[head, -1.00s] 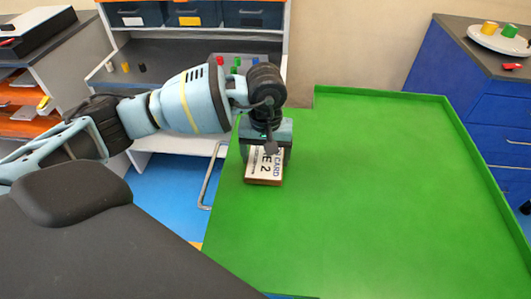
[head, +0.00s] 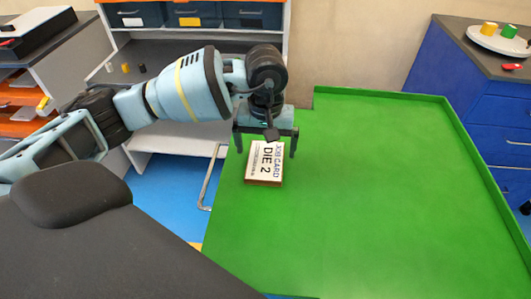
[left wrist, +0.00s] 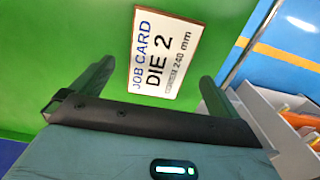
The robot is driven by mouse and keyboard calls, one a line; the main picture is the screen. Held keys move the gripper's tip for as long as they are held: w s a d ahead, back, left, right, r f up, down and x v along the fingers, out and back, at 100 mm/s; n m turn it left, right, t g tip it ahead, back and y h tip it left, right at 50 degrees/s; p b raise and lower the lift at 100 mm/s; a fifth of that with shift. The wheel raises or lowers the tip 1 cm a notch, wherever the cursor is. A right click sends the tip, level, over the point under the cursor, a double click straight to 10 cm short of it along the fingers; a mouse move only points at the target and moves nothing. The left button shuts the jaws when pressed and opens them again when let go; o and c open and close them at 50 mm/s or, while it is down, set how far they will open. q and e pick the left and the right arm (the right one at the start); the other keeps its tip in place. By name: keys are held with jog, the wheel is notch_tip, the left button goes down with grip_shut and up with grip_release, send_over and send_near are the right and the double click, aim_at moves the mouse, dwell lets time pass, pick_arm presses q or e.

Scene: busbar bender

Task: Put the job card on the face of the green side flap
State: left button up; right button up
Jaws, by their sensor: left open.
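The job card (head: 265,164) is a white plate with a wooden edge, reading "JOB CARD DIE 2". It lies on the green side flap (head: 370,190), near its left edge. In the left wrist view the card (left wrist: 164,55) shows whole, lettering up, against the green flap (left wrist: 60,40). My left gripper (head: 267,150) is open and empty above the card's far end, its fingers apart on either side. It also shows in the left wrist view (left wrist: 153,88), with the card beyond the fingertips. My right gripper is not in view.
A raised green rim (head: 465,140) runs along the flap's back and right sides. A metal handle (head: 211,177) stands beside its left edge. Grey shelving (head: 200,70) stands behind, and a blue cabinet (head: 450,100) at right. Most of the flap is clear.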

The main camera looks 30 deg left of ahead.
aim_at(266, 160)
pick_arm(q)
notch_tip(266, 160, up, 8)
jog(key=shift+r, duration=0.25)
dwell(0.5)
